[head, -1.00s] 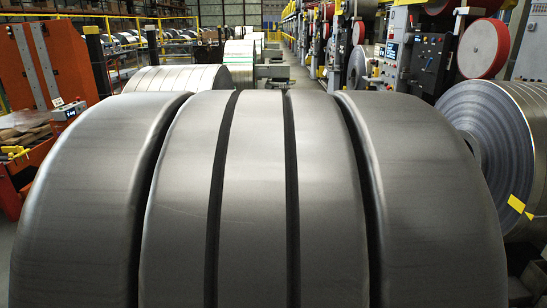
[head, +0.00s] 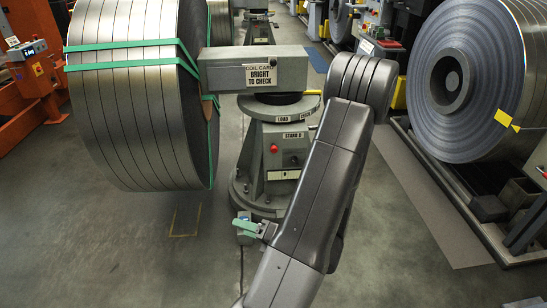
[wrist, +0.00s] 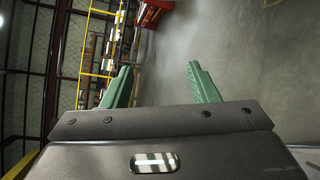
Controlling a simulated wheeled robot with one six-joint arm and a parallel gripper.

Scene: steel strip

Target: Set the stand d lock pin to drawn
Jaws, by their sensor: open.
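Stand D (head: 249,165) is a grey round-based pedestal in the middle of the head view, with a STAND D label (head: 293,136), a LOAD label and a red button (head: 274,148) on its front. A grey head carrying a coil card (head: 261,77) sits on top. My arm covers the stand's right side, and I cannot make out the lock pin. My gripper (wrist: 158,72) shows in the wrist view with two green fingers apart and nothing between them.
A large green-strapped coil (head: 125,105) hangs close on the stand's left. Another coil (head: 465,80) with a yellow tag stands at the right. An orange machine (head: 40,85) is at far left. The floor (head: 110,245) at lower left is bare.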

